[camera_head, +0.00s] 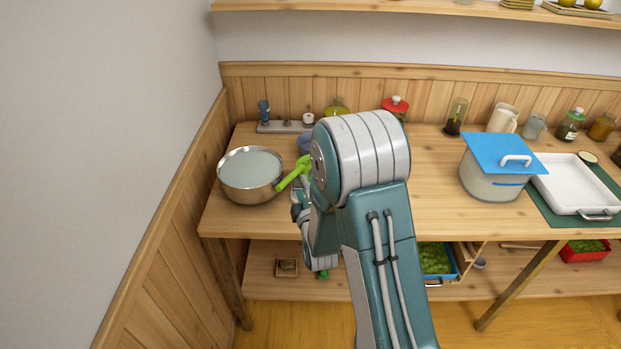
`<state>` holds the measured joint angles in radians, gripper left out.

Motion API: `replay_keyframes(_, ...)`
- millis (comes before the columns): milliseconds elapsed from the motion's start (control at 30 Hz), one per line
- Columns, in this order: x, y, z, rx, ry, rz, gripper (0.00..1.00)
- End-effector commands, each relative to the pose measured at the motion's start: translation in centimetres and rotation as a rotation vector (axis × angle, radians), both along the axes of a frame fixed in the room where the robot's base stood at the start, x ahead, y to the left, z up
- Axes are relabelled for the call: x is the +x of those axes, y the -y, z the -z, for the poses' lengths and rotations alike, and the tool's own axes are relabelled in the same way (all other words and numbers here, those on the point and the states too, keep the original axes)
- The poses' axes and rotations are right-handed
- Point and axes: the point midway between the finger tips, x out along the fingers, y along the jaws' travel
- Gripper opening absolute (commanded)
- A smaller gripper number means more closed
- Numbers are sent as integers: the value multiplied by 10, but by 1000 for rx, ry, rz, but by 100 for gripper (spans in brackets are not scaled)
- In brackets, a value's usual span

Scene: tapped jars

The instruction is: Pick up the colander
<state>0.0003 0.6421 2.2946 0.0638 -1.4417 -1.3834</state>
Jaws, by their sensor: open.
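A round shiny metal vessel (251,176) with a pale grey-blue inside stands at the left end of the wooden worktop. It is the most likely colander, but I cannot make out holes in it. A bright green handle-like piece (292,174) is close to its right rim; I cannot tell whether it belongs to the vessel. My gripper (300,207) is mostly hidden behind my own arm, low and to the right of the vessel. It is open, and I see nothing held in it. Its fingertips are not clear.
A pot with a blue lid (492,178) and a white tray (570,187) on a green mat stand at the right. Several jars line the back. A wooden wall (165,230) closes the left side. A lower shelf (300,288) holds boxes.

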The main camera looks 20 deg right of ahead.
Motion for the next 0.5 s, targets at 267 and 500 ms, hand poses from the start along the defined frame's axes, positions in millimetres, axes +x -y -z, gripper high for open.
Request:
replay_keyframes(267, 31, -4, -1, 1, 0, -1, 65)
replay_keyframes(500, 57, -2, -3, 1, -2, 0, 65)
